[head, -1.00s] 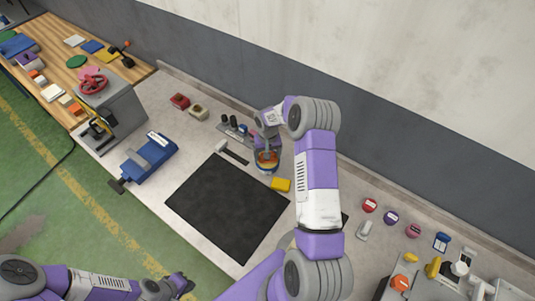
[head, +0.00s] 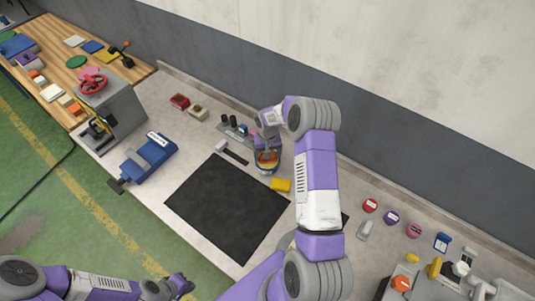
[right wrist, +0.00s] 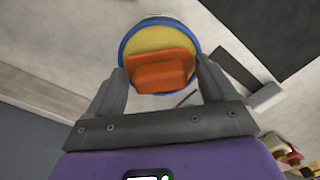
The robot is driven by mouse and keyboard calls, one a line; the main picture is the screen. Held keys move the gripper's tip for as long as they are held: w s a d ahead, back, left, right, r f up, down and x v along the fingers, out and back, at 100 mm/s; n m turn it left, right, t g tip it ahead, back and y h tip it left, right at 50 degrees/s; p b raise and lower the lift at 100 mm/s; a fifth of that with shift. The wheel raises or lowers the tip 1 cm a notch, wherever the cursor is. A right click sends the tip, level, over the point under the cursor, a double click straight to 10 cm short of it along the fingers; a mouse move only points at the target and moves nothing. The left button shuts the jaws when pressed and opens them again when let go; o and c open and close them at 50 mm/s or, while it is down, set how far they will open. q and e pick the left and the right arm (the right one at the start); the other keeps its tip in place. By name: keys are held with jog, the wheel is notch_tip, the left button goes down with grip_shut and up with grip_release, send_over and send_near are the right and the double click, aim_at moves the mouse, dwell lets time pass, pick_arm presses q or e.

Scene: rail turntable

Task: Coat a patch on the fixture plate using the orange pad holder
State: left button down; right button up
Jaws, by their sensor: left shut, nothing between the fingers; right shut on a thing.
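The orange pad holder (right wrist: 160,72) is between the fingers of my right gripper (right wrist: 163,82) in the right wrist view. Behind it is a round, blue-rimmed dish (right wrist: 187,38) with a yellow inside. In the head view, my right gripper (head: 267,150) points down over this dish (head: 266,170) behind the black mat; whether the pad touches the yellow inside is hidden. A grey plate (head: 236,136) with several dark upright pieces is just left of it; I cannot tell if this is the fixture plate. My left gripper (head: 182,287) is shut and empty at the bottom, off the bench.
A black mat (head: 225,207) covers the bench's middle. A blue vise-like tool (head: 149,158) and grey box (head: 112,105) stand left. Round labelled tins (head: 370,205) are right, beyond my arm.

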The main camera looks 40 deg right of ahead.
jog(key=shift+s, duration=0.1)
jog(key=shift+r+p, duration=1.7)
jog(key=shift+r, duration=1.75)
notch_tip(320, 180, down, 7)
jog(key=b, duration=0.3)
jog(key=shift+r, duration=0.1)
